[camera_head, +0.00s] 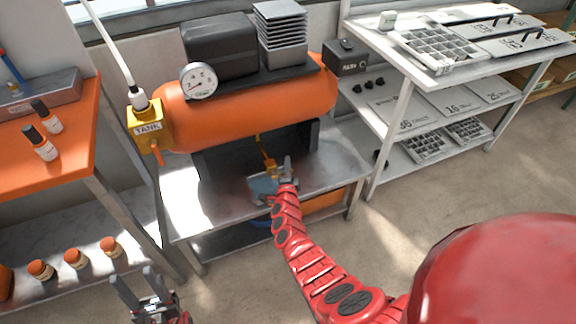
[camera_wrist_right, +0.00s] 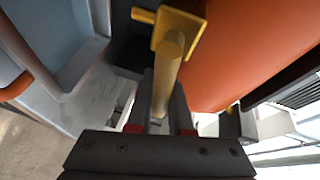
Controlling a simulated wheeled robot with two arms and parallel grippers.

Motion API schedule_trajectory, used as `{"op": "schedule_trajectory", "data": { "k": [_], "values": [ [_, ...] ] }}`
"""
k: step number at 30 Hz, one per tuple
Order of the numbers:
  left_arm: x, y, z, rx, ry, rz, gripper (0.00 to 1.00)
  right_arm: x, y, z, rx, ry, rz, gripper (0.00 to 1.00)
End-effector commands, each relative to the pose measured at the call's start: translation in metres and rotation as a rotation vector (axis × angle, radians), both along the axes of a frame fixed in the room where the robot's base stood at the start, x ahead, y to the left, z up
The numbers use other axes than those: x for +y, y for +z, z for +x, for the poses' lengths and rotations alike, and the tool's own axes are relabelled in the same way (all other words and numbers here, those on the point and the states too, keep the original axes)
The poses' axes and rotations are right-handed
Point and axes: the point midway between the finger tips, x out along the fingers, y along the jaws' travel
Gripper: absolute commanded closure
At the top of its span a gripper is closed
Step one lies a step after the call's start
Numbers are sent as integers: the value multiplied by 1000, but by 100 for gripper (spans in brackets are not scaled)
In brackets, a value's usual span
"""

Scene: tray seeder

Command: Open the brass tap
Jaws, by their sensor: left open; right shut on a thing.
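The brass tap (camera_head: 268,162) hangs below the orange tank (camera_head: 240,110), above the metal shelf. In the right wrist view its square brass body (camera_wrist_right: 180,32) is at the top, with a brass rod (camera_wrist_right: 166,85) running down between my fingers. My right gripper (camera_head: 286,172) is at the tap. The right wrist view shows its dark fingers (camera_wrist_right: 163,108) shut around the rod. The far end of the rod is hidden between the fingers. My left gripper (camera_head: 139,290) is open and empty, low at the left, away from the tap.
A light blue container (camera_head: 263,187) stands below the tap, partly hidden by my right gripper. A yellow TANK valve block (camera_head: 147,126) with an orange lever is at the tank's left end. An orange bench (camera_head: 55,150) is at the left, a white rack (camera_head: 395,140) at the right.

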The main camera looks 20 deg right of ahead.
Motion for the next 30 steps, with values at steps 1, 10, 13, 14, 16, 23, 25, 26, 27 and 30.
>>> {"op": "schedule_trajectory", "data": {
  "k": [1, 10, 13, 14, 16, 23, 25, 26, 27, 30],
  "values": [
    [0, 0, 0, 0, 0, 0, 50, 0, 0, 0, 0, 0, 0, 100],
    [0, -2, 0, 0, 0, 0, 50, 0, 2, 0, -3, -2, -46, 100],
    [0, -3, 0, 0, 0, 0, 50, 0, 5, 0, -5, -2, -93, 100],
    [0, -4, 0, 0, 0, 0, 50, 0, 6, 0, -5, -1, -111, 100],
    [0, -5, 0, 0, 0, 0, 50, 1, 8, 0, -5, 0, -158, 100],
    [0, -12, 0, 0, 0, 0, 50, 4, 18, 0, -10, 0, -363, 100],
    [0, -14, 0, 0, 0, 0, 50, 6, 22, -1, -15, -1, -431, 100],
    [0, -15, 0, 0, 0, 0, 50, 7, 23, -1, -15, -1, -459, 100],
    [0, -16, 0, 0, 0, 0, 50, 8, 25, -1, -16, 1, -496, 100],
    [0, -20, 0, 0, 0, 0, 50, 11, 30, -1, -20, 0, -593, 100]
  ]
}}
